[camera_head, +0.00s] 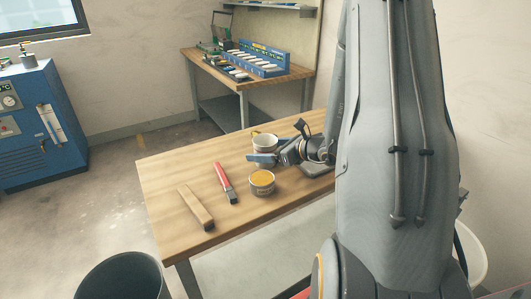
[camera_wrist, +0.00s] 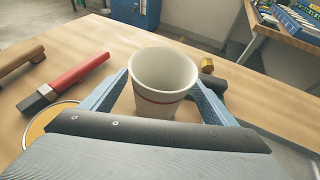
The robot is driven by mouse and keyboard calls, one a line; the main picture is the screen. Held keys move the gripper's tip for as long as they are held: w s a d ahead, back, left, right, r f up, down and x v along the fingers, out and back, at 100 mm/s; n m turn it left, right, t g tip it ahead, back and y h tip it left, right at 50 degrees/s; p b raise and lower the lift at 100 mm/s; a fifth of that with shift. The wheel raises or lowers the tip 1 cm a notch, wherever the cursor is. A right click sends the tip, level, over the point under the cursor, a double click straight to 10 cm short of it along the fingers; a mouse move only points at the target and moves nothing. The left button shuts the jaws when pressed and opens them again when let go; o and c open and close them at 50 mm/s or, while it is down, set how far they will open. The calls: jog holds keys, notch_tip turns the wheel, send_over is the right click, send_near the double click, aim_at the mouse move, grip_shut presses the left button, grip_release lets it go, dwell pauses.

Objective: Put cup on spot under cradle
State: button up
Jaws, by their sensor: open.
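A white cup (camera_head: 265,141) with a dark red band stands upright on the wooden table (camera_head: 165,168). In the wrist view the cup (camera_wrist: 163,82) is between the two blue fingers of my gripper (camera_wrist: 163,92), which is open around it. In the head view my gripper (camera_head: 262,158) reaches in from the right, low in front of the cup, and hides its lower part. I cannot make out the cradle or the spot under it for certain; my arm hides the table's right side.
A tin with orange contents (camera_head: 262,182) stands just in front of the gripper. A red-handled tool (camera_head: 226,181) and a wooden block (camera_head: 195,207) lie to the left. A workbench with a blue rack (camera_head: 258,58) is behind. The table's left end is clear.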

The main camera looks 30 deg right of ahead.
jog(key=c, duration=1.2)
jog(key=shift+o, duration=0.2)
